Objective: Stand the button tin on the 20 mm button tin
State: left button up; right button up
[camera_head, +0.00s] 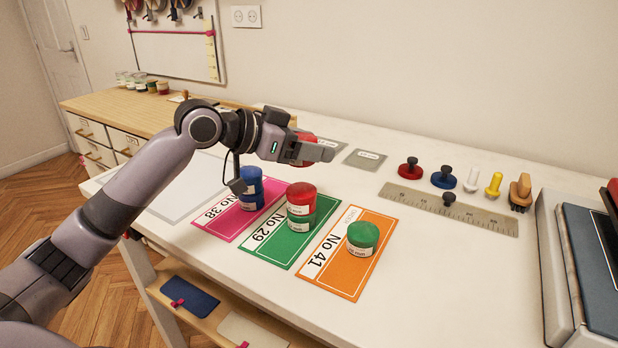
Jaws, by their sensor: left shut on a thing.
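My left gripper (318,151) is shut on a red tin (304,135), held in the air above the back of the mats; the jaws hide most of it. A blue tin stack (251,188) stands on the pink No 38 mat (216,226), partly behind my wrist. A red-topped tin (301,194) stands on a green tin (299,224) on the green No 29 mat (268,250). A single green tin (362,237) stands on the orange No 41 mat (340,279). The size print on the tins is too small to read. My right gripper is out of view.
Grey label plates (365,158) lie behind the mats. A metal ruler (480,216) lies to the right, with red (409,170) and blue (444,180) knobbed pieces and a brush (520,190) near it. A dark-topped device (592,262) stands at the right edge. The white table's front right is clear.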

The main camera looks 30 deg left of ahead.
aim_at(309, 187)
pick_arm(q)
jog(key=shift+f, duration=2.9)
jog(key=shift+f+b, duration=0.1)
jog(key=shift+b, duration=0.2)
jog(key=o, duration=1.1)
